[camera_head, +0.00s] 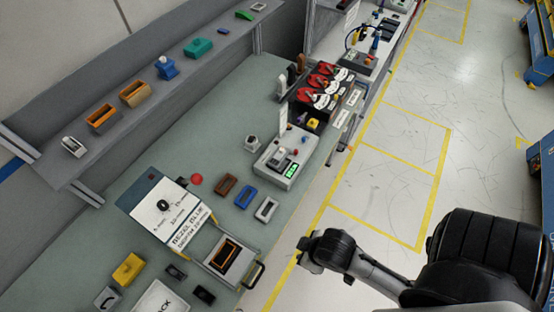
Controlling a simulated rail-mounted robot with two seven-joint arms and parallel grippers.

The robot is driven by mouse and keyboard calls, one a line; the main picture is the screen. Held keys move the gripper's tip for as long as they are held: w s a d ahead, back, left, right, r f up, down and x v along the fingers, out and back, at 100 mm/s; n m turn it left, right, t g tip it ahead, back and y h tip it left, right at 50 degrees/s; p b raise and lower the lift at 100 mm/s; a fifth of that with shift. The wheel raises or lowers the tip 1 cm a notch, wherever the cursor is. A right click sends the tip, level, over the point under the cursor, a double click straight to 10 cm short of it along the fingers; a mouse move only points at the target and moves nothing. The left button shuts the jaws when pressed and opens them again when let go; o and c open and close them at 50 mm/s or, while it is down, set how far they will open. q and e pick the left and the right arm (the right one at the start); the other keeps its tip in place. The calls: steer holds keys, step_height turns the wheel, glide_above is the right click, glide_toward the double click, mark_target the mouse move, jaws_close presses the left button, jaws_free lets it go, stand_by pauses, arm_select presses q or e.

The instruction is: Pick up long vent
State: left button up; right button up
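No part is plainly marked as the long vent. Several frame-like rectangular pieces could be it: a brown one (226,186), a blue one (245,196) and a light grey one (266,209) lie in a row on the green-grey bench. An orange-rimmed black piece (227,253) sits in a grey holder with a handle near the bench's front edge. Two orange, open frames (102,117) stand on the back shelf. My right gripper (307,254), dark and small, is beyond the bench's front edge, apart from all these pieces; its fingers are unclear. My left gripper is out of view.
A white device with a green display (285,160) stands farther along, before red-and-black parts (318,86). Yellow and dark pieces lie at lower left. The floor right of the bench is open.

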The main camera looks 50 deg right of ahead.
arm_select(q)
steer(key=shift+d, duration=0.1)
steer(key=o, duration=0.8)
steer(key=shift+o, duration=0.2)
